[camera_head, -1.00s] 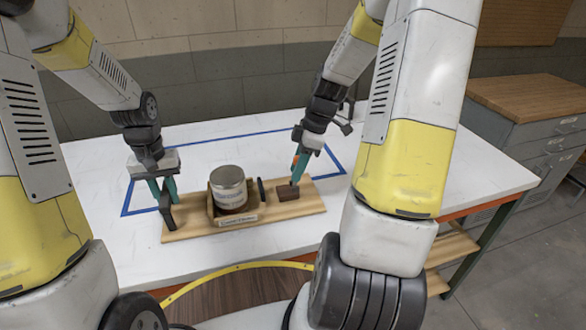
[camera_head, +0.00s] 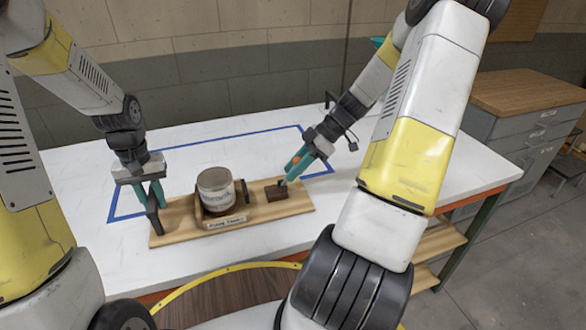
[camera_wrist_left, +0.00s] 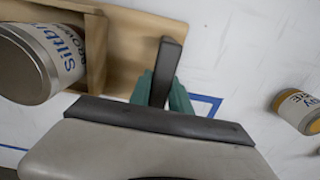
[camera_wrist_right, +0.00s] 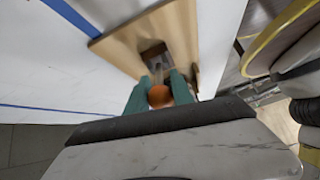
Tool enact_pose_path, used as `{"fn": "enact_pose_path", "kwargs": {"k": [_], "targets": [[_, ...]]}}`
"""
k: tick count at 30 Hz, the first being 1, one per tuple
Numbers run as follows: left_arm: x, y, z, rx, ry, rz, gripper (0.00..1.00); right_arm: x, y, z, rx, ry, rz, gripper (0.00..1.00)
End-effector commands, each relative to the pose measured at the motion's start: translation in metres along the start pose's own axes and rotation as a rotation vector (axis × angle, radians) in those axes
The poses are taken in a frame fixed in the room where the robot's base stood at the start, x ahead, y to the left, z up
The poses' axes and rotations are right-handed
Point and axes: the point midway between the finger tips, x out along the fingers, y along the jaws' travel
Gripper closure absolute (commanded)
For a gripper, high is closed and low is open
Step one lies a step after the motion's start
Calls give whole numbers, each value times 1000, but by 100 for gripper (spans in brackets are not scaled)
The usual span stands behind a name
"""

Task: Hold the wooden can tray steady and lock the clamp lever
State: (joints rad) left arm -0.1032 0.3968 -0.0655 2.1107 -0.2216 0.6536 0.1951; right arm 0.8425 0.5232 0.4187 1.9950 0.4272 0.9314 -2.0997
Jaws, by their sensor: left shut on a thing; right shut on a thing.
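The wooden can tray (camera_head: 270,211) lies on the white table. A labelled can (camera_head: 216,190) stands in its wooden holder, also seen in the left wrist view (camera_wrist_left: 32,62). A dark upright pad (camera_head: 244,192) is close to the can's right side. My left gripper (camera_head: 151,200) is shut on the dark upright handle (camera_wrist_left: 168,62) at the tray's left end. My right gripper (camera_head: 287,176) is shut on the clamp lever, whose orange knob (camera_wrist_right: 160,96) shows between the teal fingers. The lever leans right from the brown clamp block (camera_head: 275,193); its lower part is mostly hidden.
Blue tape (camera_head: 238,134) outlines an area on the table behind the tray. A can with a yellow rim (camera_wrist_left: 300,112) shows at right in the left wrist view. A grey cabinet (camera_head: 530,125) with a wooden top stands at right.

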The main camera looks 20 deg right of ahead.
Motion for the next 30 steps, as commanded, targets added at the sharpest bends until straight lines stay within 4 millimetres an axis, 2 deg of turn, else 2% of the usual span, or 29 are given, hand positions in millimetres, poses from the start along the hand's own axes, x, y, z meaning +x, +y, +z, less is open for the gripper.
{"fn": "enact_pose_path", "kwargs": {"k": [6, 7, 9, 20, 25, 30], "targets": [[0, -2, 0, -1, 0, -3, 100, 0, 0, 4, 3, -7, 4, 100], [0, -2, 0, -1, 0, -3, 100, 0, 0, 4, 3, -7, 4, 68], [0, -2, 0, -1, 0, -2, 100, 0, 0, 4, 3, -6, 3, 54], [0, -1, 0, -1, 0, -1, 100, -3, 1, 2, 1, -4, 3, 54], [0, 0, 0, -1, 0, 0, 100, -24, 1, 2, 0, -5, 5, 54], [0, 0, 0, 0, 0, 0, 100, -61, 1, 2, 0, -6, 7, 54]]}}
